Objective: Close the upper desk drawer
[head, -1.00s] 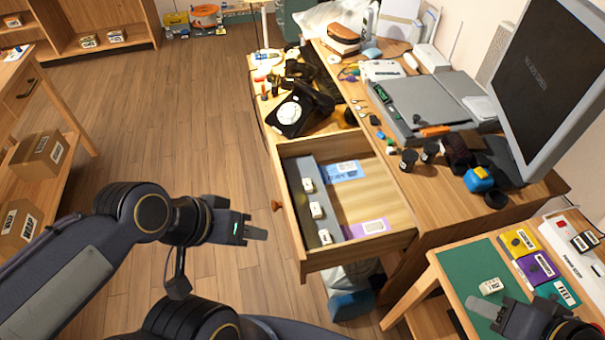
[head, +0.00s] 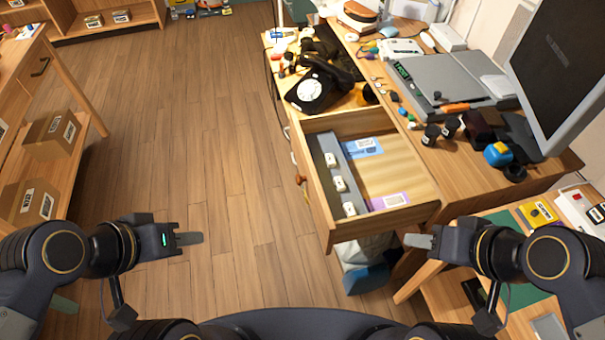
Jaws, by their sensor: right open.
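The upper desk drawer (head: 321,207) is pulled out from the desk (head: 470,190), with its inside in view. Its front panel with a round brown knob (head: 300,180) faces left. Inside lie a grey strip with several small white blocks (head: 340,184), a blue card (head: 362,148) and a purple card (head: 389,202). My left gripper (head: 190,239) is left of the drawer, over the floor and apart from it; whether its fingers are parted is unclear. My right gripper (head: 418,241) is open and empty, just below the drawer's near right corner in the picture.
A black dial phone (head: 318,88) stands behind the drawer. The desktop holds a grey device (head: 445,85), a monitor (head: 565,70) and small items. A side table (head: 500,228) stands at the right. A bag and blue item (head: 365,275) lie below the drawer.

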